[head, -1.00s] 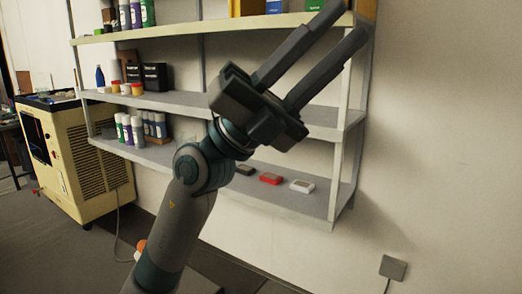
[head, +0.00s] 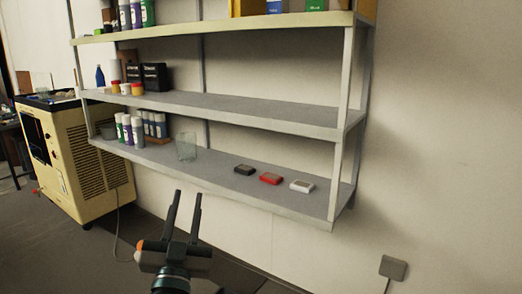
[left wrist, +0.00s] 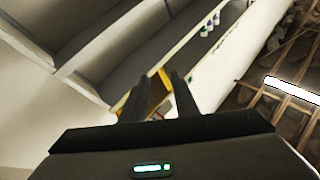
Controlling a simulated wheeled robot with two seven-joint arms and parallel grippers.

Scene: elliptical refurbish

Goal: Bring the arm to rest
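My left gripper (head: 184,218) is low in the head view, in front of and below the lowest shelf, with its two long fingers pointing up. The fingers stand apart with nothing between them. In the left wrist view the same gripper (left wrist: 160,95) shows its two dark fingers apart and empty, with the shelf unit beyond. My right gripper is in neither view.
The shelf unit (head: 240,109) stands against the wall. Its lowest shelf holds a clear glass (head: 186,146), a black box (head: 244,169), a red box (head: 270,178), a white box (head: 302,186) and several bottles. A cream machine (head: 80,160) stands at left. A wall socket (head: 393,267) is at lower right.

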